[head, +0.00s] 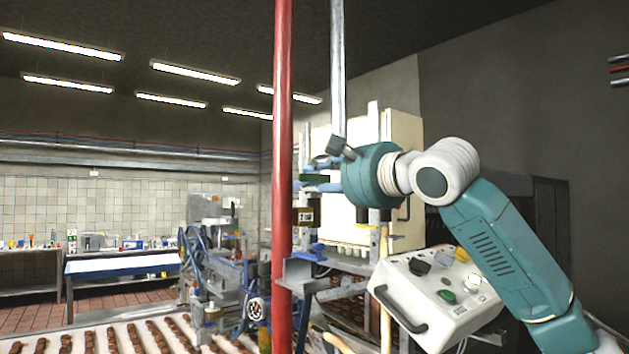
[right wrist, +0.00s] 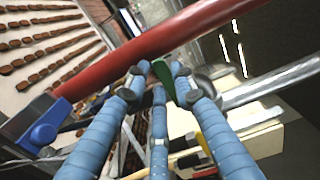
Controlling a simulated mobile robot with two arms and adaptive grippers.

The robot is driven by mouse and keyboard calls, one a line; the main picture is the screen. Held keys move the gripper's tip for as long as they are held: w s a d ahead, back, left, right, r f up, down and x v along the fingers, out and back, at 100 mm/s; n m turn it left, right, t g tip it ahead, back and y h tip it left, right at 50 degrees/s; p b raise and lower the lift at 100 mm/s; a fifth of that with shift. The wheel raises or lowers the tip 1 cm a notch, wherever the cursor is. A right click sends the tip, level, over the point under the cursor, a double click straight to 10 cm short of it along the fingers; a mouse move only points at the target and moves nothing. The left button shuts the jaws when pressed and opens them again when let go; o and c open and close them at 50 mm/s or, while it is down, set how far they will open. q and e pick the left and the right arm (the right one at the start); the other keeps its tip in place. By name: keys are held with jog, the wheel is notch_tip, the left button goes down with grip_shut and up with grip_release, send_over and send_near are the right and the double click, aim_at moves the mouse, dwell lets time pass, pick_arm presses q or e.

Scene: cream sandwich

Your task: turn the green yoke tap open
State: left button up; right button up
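The green yoke tap (right wrist: 164,79) shows in the right wrist view as a small green handle beside the red pipe. It also shows as a dark green piece in the head view (head: 313,177), just right of the red pipe. My right gripper (head: 312,184) reaches it from the right. In the right wrist view its blue fingers (right wrist: 160,78) are spread around the green handle, with the tips close to it. A firm grip on the handle is not visible. The tap's body is partly hidden by the fingers. My left gripper is in neither view.
The upright red pipe (head: 283,150) stands close left of the right gripper. A grey pipe (head: 338,70) rises above it. A white control box (head: 435,297) with buttons sits below my right arm. A conveyor with brown biscuits (head: 110,338) lies at lower left.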

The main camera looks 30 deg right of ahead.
grip_shut()
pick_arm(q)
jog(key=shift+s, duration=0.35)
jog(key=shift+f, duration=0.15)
pick_arm(e)
jog(key=shift+f, duration=0.1)
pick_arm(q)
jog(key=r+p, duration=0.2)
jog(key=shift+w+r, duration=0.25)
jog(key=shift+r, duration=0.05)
pick_arm(e)
jog(key=d+f+n, duration=0.1)
jog(key=n, duration=0.5)
jog(key=d+f+n, duration=0.2)
jog(key=n, duration=0.4)
jog(key=d+f+n, duration=0.1)
jog(key=d+n, duration=0.1)
jog(key=n, duration=0.3)
jog(key=shift+w+d+f+n, duration=0.15)
jog(key=shift+w+d+n, duration=0.1)
jog(key=shift+n, duration=0.15)
